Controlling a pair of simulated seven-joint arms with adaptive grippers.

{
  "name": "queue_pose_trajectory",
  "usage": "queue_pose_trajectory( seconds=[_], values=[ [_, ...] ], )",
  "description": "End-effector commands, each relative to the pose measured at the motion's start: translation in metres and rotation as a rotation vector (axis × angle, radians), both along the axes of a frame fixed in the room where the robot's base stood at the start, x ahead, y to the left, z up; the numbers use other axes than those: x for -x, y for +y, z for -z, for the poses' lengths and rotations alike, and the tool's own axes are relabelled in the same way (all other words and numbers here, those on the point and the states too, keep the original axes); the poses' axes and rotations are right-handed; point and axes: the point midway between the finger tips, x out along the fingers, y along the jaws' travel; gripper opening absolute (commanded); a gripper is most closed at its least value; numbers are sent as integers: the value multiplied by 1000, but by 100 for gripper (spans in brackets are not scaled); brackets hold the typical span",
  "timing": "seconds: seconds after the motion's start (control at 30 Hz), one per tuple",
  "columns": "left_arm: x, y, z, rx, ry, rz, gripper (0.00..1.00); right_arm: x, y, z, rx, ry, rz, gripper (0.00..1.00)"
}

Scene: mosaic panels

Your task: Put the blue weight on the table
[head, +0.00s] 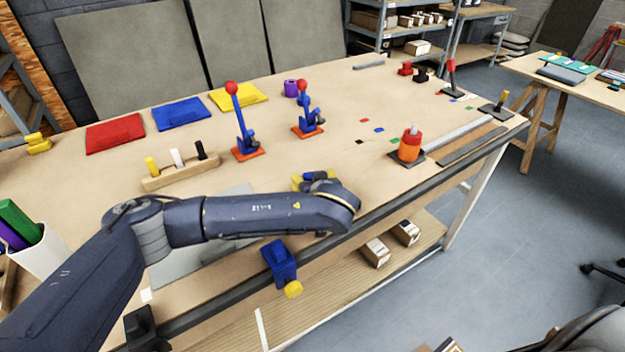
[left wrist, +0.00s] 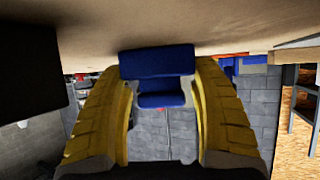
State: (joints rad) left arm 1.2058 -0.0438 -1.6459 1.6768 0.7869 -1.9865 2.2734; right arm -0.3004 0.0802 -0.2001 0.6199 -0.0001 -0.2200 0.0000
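The blue weight (left wrist: 157,62) is a dark blue block with a narrower part, between the yellow fingers of my left gripper (left wrist: 160,85) in the left wrist view. Both fingers meet its sides. In the head view my left gripper (head: 310,182) is over the front part of the table (head: 330,160), partly hidden behind my own wrist. A bit of the blue weight (head: 316,175) shows there. The table's surface runs along the top of the left wrist view (left wrist: 220,25). I cannot tell whether the weight touches it. My right gripper is not in view.
Two blue levers with red knobs (head: 240,125) (head: 304,112) stand behind the gripper. A wooden block with pegs (head: 180,178) is to the left. Orange and red rings (head: 410,150) stand on a base to the right. A blue clamp (head: 280,260) is on the front edge.

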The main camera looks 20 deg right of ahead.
Motion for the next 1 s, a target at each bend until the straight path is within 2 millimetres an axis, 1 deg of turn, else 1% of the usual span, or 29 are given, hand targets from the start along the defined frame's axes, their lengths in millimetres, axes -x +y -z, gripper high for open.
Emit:
queue_pose_trajectory(
  seconds=[0.03, 0.17, 0.4, 0.53, 0.6, 0.9, 1.0],
  values=[
    [0, 0, -1, 0, -1, 0, 70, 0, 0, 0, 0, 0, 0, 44],
    [0, 0, 0, 0, 0, 0, 84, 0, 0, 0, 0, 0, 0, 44],
    [0, 0, -1, -1, 0, 0, 84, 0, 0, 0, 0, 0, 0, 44],
    [0, 0, -4, -3, -1, 1, 84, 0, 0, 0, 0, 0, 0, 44],
    [7, 0, -5, 0, 4, 3, 84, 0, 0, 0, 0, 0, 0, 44],
    [36, 2, -21, 2, 3, 2, 84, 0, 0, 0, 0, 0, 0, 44],
    [42, 3, -25, 1, 3, 2, 84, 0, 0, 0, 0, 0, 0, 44]
  ],
)
